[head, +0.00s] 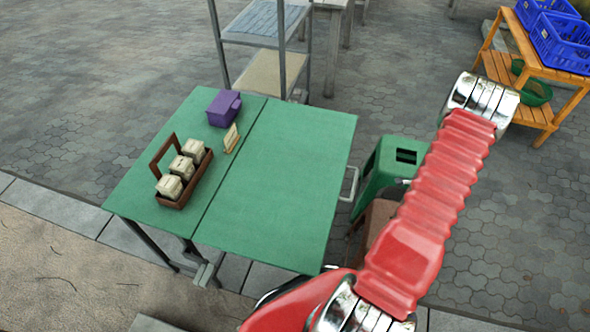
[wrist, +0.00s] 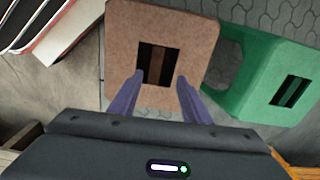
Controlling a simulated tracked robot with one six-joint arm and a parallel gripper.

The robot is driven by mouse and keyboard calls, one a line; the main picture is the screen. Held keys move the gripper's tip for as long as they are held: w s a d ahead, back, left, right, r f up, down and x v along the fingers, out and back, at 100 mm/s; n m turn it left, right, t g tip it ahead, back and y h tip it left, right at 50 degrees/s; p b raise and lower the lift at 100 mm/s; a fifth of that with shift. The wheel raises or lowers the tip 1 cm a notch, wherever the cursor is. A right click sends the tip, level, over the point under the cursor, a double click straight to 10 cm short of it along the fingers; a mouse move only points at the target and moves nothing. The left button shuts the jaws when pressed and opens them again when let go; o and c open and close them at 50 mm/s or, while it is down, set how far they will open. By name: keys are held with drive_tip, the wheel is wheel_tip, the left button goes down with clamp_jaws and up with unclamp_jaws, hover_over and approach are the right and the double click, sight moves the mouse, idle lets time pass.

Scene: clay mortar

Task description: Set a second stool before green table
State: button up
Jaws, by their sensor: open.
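The green table (head: 290,190) stands left of centre in the head view. A green stool (head: 383,175) stands at its right side, beside a metal handle. A brown stool (head: 374,222) is closer to the camera, largely hidden behind my red arm. In the wrist view the brown stool (wrist: 190,30) shows its top with a dark rectangular slot, and the green stool (wrist: 255,85) is to its right. My gripper (wrist: 160,80) is open, its two purple fingers over the brown stool's top near the slot's lower corners. I cannot tell whether they touch it. The gripper is hidden in the head view.
A purple box (head: 222,108), a small card stand (head: 231,138) and a brown caddy of jars (head: 183,176) are on the table's left half. A metal shelf (head: 268,72) stands behind. A wooden rack (head: 500,70) with blue crates (head: 560,42) is at the right. Paving is open between.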

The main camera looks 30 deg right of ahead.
drive_tip(key=w+a+r+n+t, duration=0.1)
drive_tip(key=w+a+r+n, duration=0.45)
drive_tip(key=r, duration=0.55)
drive_tip(key=w+a+r+n+h, duration=0.1)
drive_tip(key=w+a+r+n, duration=0.2)
drive_tip(key=w+a+r, duration=0.65)
drive_tip(key=w+a+r+n+t, duration=0.15)
drive_tip(key=a+r+n, duration=0.35)
drive_tip(key=r, duration=0.8)
drive_tip(key=s+a+r+n+t, duration=0.1)
drive_tip(key=a+r+n, duration=0.2)
drive_tip(key=a+r, duration=0.4)
drive_tip(key=s+a+r+n+t, duration=0.15)
drive_tip(key=a+r, duration=0.35)
drive_tip(key=a, duration=0.5)
drive_tip(key=s+a+r+n+y, duration=0.1)
drive_tip(key=s+a+r+n, duration=0.3)
drive_tip(key=s+a+n, duration=0.4)
drive_tip(key=s+a, duration=0.2)
drive_tip(key=a, duration=0.2)
drive_tip(key=shift+s+r+t, duration=0.3)
drive_tip(key=shift+s+r, duration=0.05)
drive_tip(key=shift+s, duration=0.05)
